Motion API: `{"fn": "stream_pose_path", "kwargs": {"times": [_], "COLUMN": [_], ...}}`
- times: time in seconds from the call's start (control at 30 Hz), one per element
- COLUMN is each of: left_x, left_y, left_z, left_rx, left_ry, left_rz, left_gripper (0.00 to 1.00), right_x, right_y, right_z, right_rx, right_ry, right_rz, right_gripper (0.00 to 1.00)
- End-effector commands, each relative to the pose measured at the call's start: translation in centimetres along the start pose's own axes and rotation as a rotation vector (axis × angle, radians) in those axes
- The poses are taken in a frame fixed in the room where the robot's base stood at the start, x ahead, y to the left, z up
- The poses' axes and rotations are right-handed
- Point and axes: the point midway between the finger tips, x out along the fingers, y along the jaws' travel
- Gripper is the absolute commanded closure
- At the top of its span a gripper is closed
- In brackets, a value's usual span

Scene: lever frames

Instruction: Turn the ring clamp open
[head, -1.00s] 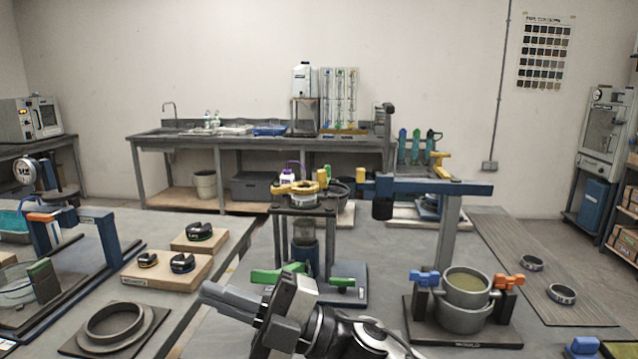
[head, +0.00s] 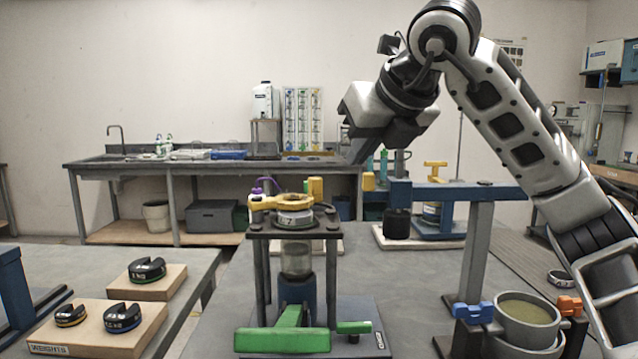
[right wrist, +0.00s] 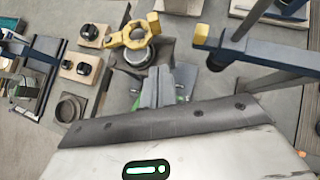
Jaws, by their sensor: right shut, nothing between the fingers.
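The yellow ring clamp (head: 283,203) sits on top of a dark stand, around a grey collar. It has an upright yellow handle block (head: 315,188) at its right. In the right wrist view the ring clamp (right wrist: 133,34) lies just beyond the fingertips. My right gripper (head: 362,150) is raised above and to the right of the ring clamp in the head view, apart from it. In the right wrist view the right gripper (right wrist: 158,78) is shut and empty, its fingers pointing toward the stand. My left gripper is not in view.
A blue beam (head: 460,191) on a grey post stands right of the stand, with a yellow block at its end. Green levers (head: 285,341) lie at the stand's base. A grey pot (head: 525,318) is at front right. Slotted weights (head: 147,270) sit on wooden blocks at left.

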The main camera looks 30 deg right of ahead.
Motion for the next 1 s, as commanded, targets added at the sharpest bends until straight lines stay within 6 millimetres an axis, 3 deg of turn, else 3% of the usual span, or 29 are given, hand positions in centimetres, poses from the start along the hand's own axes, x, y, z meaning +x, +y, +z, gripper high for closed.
{"fn": "stream_pose_path", "kwargs": {"times": [0.47,0.7,1.0], "left_x": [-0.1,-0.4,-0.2], "left_y": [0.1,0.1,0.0], "left_z": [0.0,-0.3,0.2], "left_rx": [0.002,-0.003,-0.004], "left_ry": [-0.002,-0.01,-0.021], "left_rz": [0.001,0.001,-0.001], "left_gripper": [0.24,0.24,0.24], "right_x": [9.5,11.5,12.0], "right_y": [0.2,0.3,0.3], "right_z": [0.1,2.4,2.7], "right_rx": [-0.004,-0.005,-0.006], "right_ry": [0.005,0.002,0.002], "right_rz": [0.004,0.007,0.006], "right_gripper": [1.0,1.0,1.0]}}
